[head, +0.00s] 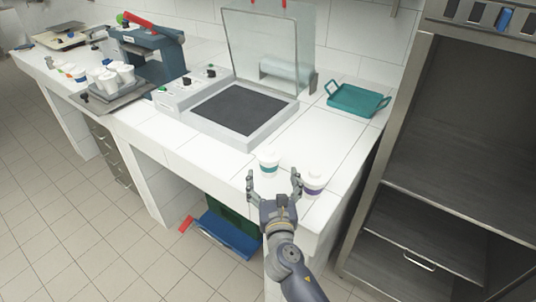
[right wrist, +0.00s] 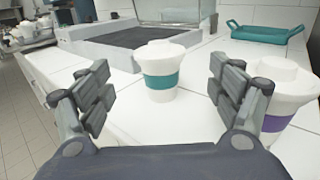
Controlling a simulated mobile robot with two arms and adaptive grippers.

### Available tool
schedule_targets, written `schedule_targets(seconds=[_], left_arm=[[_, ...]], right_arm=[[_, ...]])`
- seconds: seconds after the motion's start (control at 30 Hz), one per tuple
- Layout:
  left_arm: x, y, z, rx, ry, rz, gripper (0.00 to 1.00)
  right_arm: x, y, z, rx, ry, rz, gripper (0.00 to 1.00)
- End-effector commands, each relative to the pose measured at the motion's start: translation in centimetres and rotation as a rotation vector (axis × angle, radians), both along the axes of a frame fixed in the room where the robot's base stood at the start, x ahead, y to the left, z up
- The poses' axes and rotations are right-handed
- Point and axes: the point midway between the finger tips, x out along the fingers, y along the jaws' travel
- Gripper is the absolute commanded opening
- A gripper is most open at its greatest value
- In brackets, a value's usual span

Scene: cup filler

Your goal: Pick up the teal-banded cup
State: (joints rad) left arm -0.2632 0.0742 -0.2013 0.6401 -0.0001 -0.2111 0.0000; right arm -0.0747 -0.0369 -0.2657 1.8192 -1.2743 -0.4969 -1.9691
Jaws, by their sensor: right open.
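The teal-banded cup (head: 268,164) is white with a lid and stands upright on the white counter. In the right wrist view the teal-banded cup (right wrist: 161,72) stands ahead, between the lines of the two fingers and beyond their tips. My right gripper (head: 273,178) is open and empty, with its fingers spread on the near side of the cup. It also shows in the right wrist view (right wrist: 160,88). A purple-banded cup (head: 313,183) stands just right of the right finger; in the right wrist view the purple-banded cup (right wrist: 280,95) is partly hidden by that finger. My left gripper is not in view.
A flat machine with a dark plate (head: 238,108) and a raised clear lid (head: 262,50) stands behind the cups. A teal tray (head: 357,100) lies at the back right. A steel rack (head: 440,150) stands beyond the counter's right end. Several white cups (head: 107,80) stand far left.

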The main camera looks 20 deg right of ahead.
Motion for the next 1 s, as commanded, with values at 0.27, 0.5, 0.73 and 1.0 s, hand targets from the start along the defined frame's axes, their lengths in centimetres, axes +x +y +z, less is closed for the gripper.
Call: schedule_targets(seconds=[0.27, 0.5, 0.73, 1.0], left_arm=[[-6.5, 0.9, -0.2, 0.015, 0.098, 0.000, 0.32], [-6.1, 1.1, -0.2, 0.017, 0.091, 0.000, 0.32], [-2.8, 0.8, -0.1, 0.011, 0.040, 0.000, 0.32], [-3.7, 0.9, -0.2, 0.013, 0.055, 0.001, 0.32]], right_arm=[[4.1, -0.9, 0.1, 0.000, -0.001, -0.001, 0.85], [5.7, -1.2, -0.1, 0.001, 0.000, -0.001, 0.85], [8.7, -1.8, -0.4, 0.002, -0.001, -0.001, 0.85], [10.1, -2.2, -0.5, 0.001, 0.001, -0.001, 0.85]])
